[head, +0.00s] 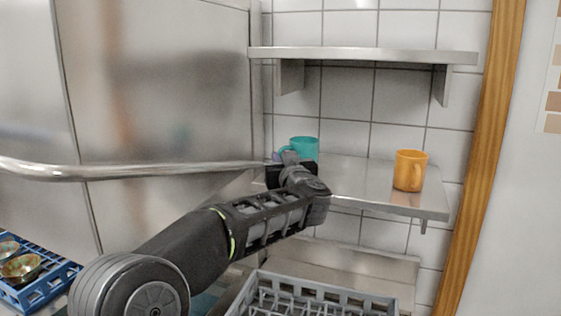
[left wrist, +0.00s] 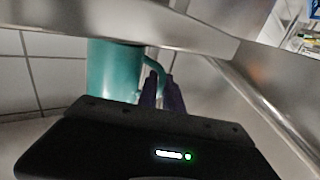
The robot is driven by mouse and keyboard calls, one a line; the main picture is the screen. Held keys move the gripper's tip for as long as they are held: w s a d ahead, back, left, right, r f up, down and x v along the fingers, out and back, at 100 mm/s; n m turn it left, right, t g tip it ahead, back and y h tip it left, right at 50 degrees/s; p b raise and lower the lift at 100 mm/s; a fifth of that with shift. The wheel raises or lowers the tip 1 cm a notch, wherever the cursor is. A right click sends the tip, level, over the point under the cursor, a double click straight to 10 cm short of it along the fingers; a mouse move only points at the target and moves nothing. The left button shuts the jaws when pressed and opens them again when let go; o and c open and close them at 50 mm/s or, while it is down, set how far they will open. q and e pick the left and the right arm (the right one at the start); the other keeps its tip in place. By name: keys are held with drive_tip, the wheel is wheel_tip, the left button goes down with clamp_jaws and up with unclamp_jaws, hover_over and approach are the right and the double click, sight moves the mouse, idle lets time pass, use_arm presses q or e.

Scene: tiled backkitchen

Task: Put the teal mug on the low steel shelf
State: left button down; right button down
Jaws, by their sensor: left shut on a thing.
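The teal mug (head: 306,147) is upright over the back left part of the low steel shelf (head: 345,180). My left gripper (head: 284,157) reaches it from the front left and hides its lower part. In the left wrist view, the dark purple fingers (left wrist: 161,92) are shut on the handle of the teal mug (left wrist: 113,72). Whether the mug's base touches the shelf is hidden. My right gripper is not in view.
An orange mug (head: 409,170) stands on the right of the low shelf, with bare steel between the mugs. An upper steel shelf (head: 365,55) hangs above. A grey crate (head: 318,287) is below, a blue rack (head: 40,290) with bowls at left. A metal rail (head: 130,171) crosses the left side.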

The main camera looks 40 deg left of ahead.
use_arm(q)
drive_tip(key=shift+f, duration=0.25)
drive_tip(key=shift+f, duration=0.15)
drive_tip(key=c, duration=1.5)
unclamp_jaws()
drive_tip(key=shift+r, duration=0.2)
drive_tip(key=shift+s+d+f, duration=0.15)
drive_tip(key=shift+s+d, duration=0.05)
drive_tip(key=shift+d, duration=0.1)
drive_tip(key=shift+b+v, duration=1.8)
drive_tip(key=shift+v, duration=3.9)
